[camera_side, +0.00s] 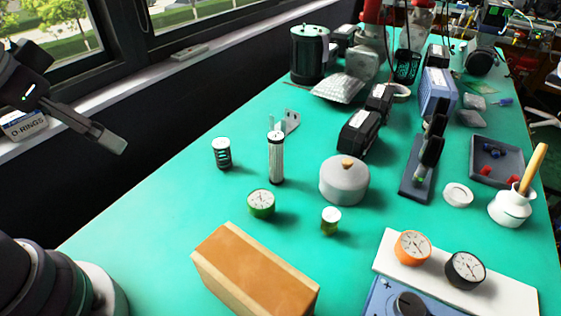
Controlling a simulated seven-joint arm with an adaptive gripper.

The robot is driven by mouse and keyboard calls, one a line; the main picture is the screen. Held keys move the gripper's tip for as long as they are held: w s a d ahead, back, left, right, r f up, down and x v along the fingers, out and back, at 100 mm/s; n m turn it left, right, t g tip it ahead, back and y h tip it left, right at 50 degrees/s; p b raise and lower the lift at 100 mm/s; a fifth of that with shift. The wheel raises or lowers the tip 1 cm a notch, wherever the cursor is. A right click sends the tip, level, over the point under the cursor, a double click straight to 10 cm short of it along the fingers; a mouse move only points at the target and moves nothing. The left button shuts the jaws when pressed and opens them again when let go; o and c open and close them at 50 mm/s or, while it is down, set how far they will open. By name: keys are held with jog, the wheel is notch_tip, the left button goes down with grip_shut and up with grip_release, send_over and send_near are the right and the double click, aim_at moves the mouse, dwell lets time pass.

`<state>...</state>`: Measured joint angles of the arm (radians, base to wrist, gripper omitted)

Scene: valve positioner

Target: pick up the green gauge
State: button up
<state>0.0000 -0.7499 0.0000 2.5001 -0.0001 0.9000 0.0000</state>
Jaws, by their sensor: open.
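The green gauge (261,203) stands on the green table, left of the middle, with its pale dial face turned up. It is behind a tan wooden block (256,268) and apart from it. My gripper (112,143) is at the upper left, raised and well to the left of the gauge. It is open, with nothing seen between its fingers. Only part of the gripper shows, as it is seen from the side at the picture's edge.
A small green and white jar (330,221) stands right of the gauge. Behind are a dark ribbed cylinder (221,154), a clear tube (276,158) and a grey round lidded pot (344,180). Orange (412,247) and black (465,269) gauges sit on a white board. Table left of the gauge is clear.

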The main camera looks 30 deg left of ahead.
jog(key=shift+o, duration=0.2)
jog(key=shift+w, duration=0.1)
jog(key=m+g, duration=0.6)
jog(key=m, duration=1.1)
send_over(262, 199)
notch_tip(262, 199, down, 9)
notch_tip(262, 199, down, 11)
jog(key=shift+r, duration=0.2)
jog(key=c, duration=1.3)
